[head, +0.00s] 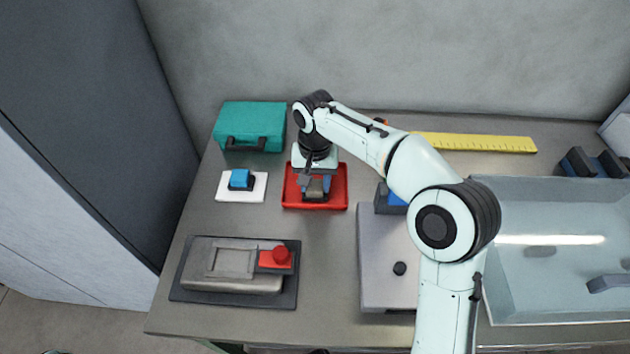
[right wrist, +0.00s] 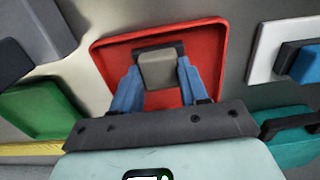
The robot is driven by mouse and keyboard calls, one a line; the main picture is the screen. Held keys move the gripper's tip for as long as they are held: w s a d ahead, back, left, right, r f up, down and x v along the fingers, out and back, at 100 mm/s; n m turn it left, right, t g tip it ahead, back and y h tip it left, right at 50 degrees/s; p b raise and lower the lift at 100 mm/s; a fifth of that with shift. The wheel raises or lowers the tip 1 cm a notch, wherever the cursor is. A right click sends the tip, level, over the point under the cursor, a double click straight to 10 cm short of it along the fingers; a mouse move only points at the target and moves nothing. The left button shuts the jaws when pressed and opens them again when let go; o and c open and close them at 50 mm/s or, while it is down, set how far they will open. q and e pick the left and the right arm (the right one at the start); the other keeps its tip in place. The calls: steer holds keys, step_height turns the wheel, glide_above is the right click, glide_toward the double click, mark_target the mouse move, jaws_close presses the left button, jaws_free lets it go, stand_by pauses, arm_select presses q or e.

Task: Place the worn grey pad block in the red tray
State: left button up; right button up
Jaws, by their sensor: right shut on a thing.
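The worn grey pad block (right wrist: 158,69) is between the blue fingers of my right gripper (right wrist: 156,88), which is shut on it. In the head view my right gripper (head: 317,186) points down over the red tray (head: 331,204), and the grey block (head: 315,196) shows below the fingers. The red tray (right wrist: 112,56) lies behind the block in the right wrist view. A dark part shows at the block's far side. I cannot tell whether the block touches the tray floor. My left gripper is not in view.
A white pad with a blue block (head: 240,179) lies left of the tray, and a teal case (head: 250,126) stands behind it. A grey device with a red knob (head: 281,256) is in front. A clear-walled bin (head: 560,300) and yellow ruler (head: 480,143) are right. A green tray (right wrist: 45,108) shows in the wrist view.

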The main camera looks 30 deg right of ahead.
mark_target(315, 186)
steer(key=shift+f, duration=0.15)
steer(key=o, duration=1.1)
step_height(315, 186, up, 12)
steer(key=p, duration=0.3)
steer(key=shift+r, duration=0.25)
steer(key=shift+f, duration=0.1)
